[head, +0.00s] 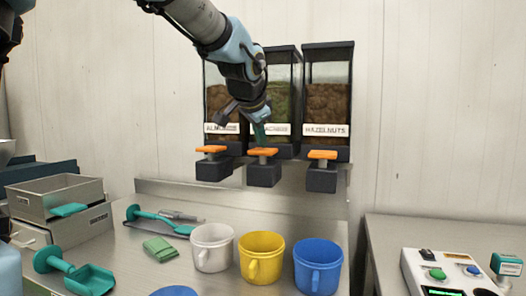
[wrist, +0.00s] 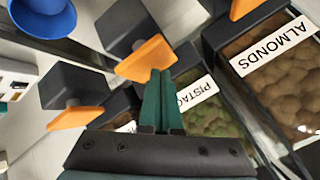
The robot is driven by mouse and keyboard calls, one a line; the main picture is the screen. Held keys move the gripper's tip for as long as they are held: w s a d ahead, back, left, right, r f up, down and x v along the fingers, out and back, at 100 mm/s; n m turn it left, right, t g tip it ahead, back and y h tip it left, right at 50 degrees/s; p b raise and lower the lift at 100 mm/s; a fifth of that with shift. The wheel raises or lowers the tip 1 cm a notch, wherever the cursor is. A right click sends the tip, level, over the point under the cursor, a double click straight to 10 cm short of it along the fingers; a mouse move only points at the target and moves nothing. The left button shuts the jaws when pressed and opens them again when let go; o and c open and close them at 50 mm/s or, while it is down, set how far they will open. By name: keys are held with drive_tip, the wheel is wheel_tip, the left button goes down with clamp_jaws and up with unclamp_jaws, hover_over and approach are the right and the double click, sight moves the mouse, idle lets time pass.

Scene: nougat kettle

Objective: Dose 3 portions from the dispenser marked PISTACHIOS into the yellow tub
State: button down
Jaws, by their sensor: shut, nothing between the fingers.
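The PISTACHIOS dispenser (head: 283,100) is the middle one of three on the wall, its label partly hidden by my arm; it also shows in the wrist view (wrist: 212,104). Its orange lever (head: 263,152) sits above a black outlet (head: 263,175). My gripper (head: 262,140) is shut and empty, its teal fingers pointing down at this lever. In the wrist view the fingertips (wrist: 160,74) meet the edge of the orange lever (wrist: 145,58); whether they touch cannot be told. The yellow tub (head: 261,257) stands upright on the counter below the middle outlet; its contents are hidden.
The ALMONDS dispenser (head: 219,104) is to the left and HAZELNUTS (head: 328,100) to the right. A white tub (head: 212,249) and a blue tub (head: 318,266) flank the yellow one. Green scoops (head: 90,279) and a cloth (head: 160,249) lie left. A control box (head: 447,273) stands right.

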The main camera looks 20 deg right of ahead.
sight(262, 150)
drive_tip(key=shift+f+b, duration=0.65)
drive_tip(key=shift+f, duration=0.25)
idle(0.5)
drive_tip(key=shift+r, duration=0.15)
drive_tip(key=shift+r+p, duration=1.2)
drive_tip(key=shift+r, duration=0.15)
wheel_tip(262, 150, up, 5)
drive_tip(key=p, duration=0.4)
drive_tip(key=shift+d, duration=0.1)
idle(2.8)
